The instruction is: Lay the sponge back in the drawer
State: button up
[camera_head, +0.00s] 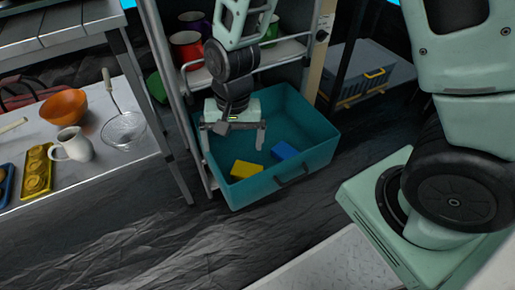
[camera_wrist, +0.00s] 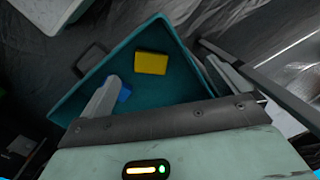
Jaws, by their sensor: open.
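A yellow block (camera_head: 246,170), which looks like the sponge, lies on the floor of the open teal drawer (camera_head: 310,157), near its front. In the wrist view the yellow block (camera_wrist: 150,63) lies flat and apart from the fingers. A blue block (camera_head: 284,151) lies beside it in the drawer; in the wrist view the blue block (camera_wrist: 124,93) is partly hidden behind one finger. My gripper (camera_head: 232,139) is over the drawer with its fingers spread wide and nothing between them. The wrist view shows the open fingers (camera_wrist: 164,72) above the drawer (camera_wrist: 178,95).
A shelf unit with coloured pots (camera_head: 187,46) stands behind the drawer. A grey crate (camera_head: 365,72) stands behind right. The dark floor in front is clear.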

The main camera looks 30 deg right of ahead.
jog(key=s+a+r+n, duration=0.1)
jog(key=s+r+n, duration=1.1)
jog(key=s, duration=0.3)
jog(key=shift+s+a+r, duration=0.15)
jog(key=shift+s+r, duration=0.2)
jog(key=shift+r, duration=0.45)
